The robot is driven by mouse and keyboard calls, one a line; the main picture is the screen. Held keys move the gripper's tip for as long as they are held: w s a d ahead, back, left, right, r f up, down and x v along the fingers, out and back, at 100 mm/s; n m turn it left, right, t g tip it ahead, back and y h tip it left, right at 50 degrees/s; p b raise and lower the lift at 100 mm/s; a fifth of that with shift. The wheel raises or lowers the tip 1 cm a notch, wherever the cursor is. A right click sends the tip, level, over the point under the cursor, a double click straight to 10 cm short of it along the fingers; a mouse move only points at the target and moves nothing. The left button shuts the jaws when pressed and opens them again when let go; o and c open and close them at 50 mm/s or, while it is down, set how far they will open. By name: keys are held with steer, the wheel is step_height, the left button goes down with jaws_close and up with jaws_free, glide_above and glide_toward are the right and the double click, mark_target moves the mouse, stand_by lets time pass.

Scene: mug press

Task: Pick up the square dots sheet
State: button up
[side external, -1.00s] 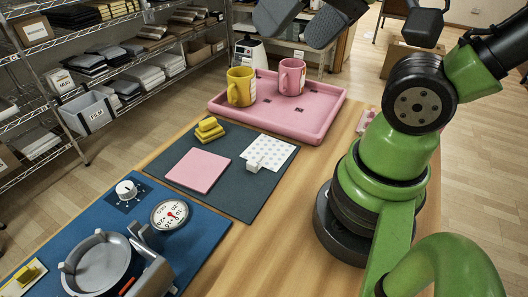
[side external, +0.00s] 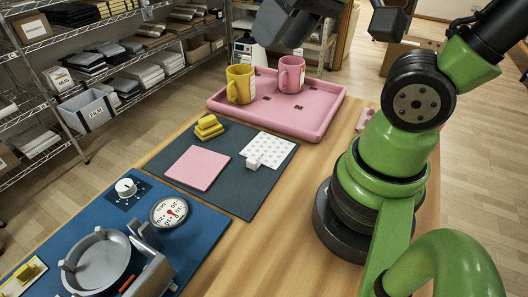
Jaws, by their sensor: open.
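The dots sheet (side external: 280,149) is a white square with small pale dots. It lies flat on the right part of the dark grey mat (side external: 232,195). A small white block-like tab (side external: 254,160) sits at its left edge. A plain pink square sheet (side external: 197,167) lies to its left on the same mat. My gripper (side external: 284,22) shows as dark grey parts at the top edge, partly cut off by the frame. It is open, above and apart from the dots sheet, with nothing seen between its fingers.
A pink tray (side external: 310,122) behind the mat holds a yellow mug (side external: 240,84) and a pink mug (side external: 291,74). Yellow blocks (side external: 208,127) sit at the mat's back left. A blue mat (side external: 195,240) at front left carries a grey press (side external: 103,262), a dial and a knob.

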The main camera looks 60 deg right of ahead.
steer(key=w+d+f+n+g+h, duration=0.1)
steer(key=w+d+f+n+g, duration=0.2)
steer(key=w+f, duration=0.45)
steer(key=g, duration=0.3)
glide_above(256, 162)
steer(key=f, duration=1.5)
steer(key=shift+w+d+f, duration=0.15)
steer(key=shift+d+f, duration=0.1)
steer(key=shift+a+f, duration=0.15)
steer(key=shift+f, duration=1.35)
steer(key=shift+a+f, duration=0.15)
steer(key=shift+f, duration=1.35)
jaws_close()
